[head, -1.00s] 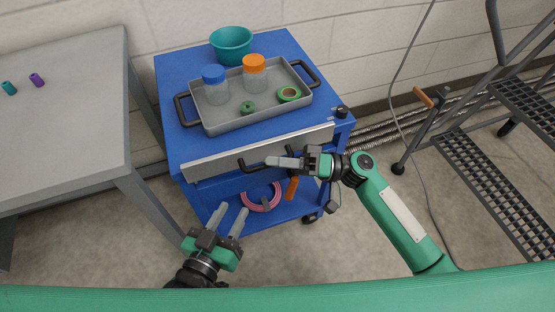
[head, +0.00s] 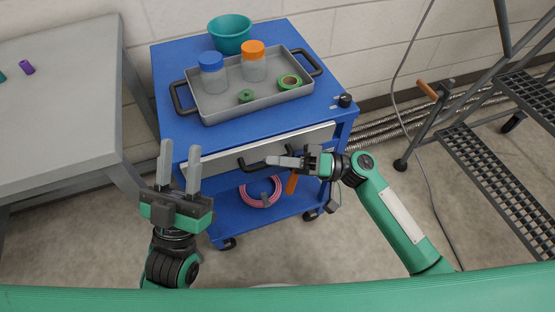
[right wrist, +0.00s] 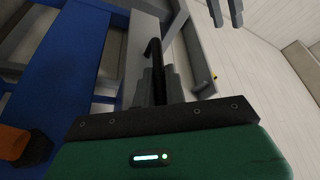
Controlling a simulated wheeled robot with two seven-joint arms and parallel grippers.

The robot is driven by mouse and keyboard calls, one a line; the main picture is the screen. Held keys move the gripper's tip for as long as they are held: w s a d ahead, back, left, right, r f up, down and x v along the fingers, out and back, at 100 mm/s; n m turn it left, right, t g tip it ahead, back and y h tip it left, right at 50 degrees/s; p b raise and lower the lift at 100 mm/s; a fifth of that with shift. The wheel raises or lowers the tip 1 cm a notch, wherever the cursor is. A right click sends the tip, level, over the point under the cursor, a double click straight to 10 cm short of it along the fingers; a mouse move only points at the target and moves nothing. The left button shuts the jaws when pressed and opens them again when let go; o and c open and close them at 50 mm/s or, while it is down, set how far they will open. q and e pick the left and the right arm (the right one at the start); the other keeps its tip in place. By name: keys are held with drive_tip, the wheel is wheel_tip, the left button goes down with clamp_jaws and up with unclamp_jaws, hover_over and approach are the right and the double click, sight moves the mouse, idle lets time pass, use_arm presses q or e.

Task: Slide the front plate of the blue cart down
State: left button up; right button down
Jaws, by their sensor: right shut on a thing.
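The blue cart (head: 270,122) stands in front of me. Its grey front plate (head: 225,161) runs along the front edge below the blue top and has a black handle (head: 250,166). My right gripper (head: 284,161) is shut on this handle, and its fingers cover part of it. In the right wrist view the black handle (right wrist: 153,50) rises from between the fingers, beside the grey plate (right wrist: 195,45). My left gripper (head: 180,150) is open and empty, with its fingers pointing up by the cart's left front corner. I cannot tell if it touches the plate.
On the cart top are a grey tray (head: 212,118) with two jars and green rolls, and a teal bowl (head: 230,35). A lower shelf holds a pink coil (head: 262,201). A grey table (head: 60,120) is close on the left; metal steps (head: 500,180) stand on the right.

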drive_tip(key=shift+f, duration=0.35)
drive_tip(key=c, duration=1.7)
unclamp_jaws()
drive_tip(key=shift+r, duration=0.1)
drive_tip(key=shift+d, duration=0.15)
use_arm(q)
drive_tip(key=shift+w+d+f, duration=0.1)
drive_tip(key=shift+w+f, duration=0.05)
drive_tip(key=shift+f, duration=0.1)
use_arm(e)
drive_tip(key=v, duration=1.3)
drive_tip(key=shift+d, duration=0.3)
drive_tip(key=shift+s, duration=0.1)
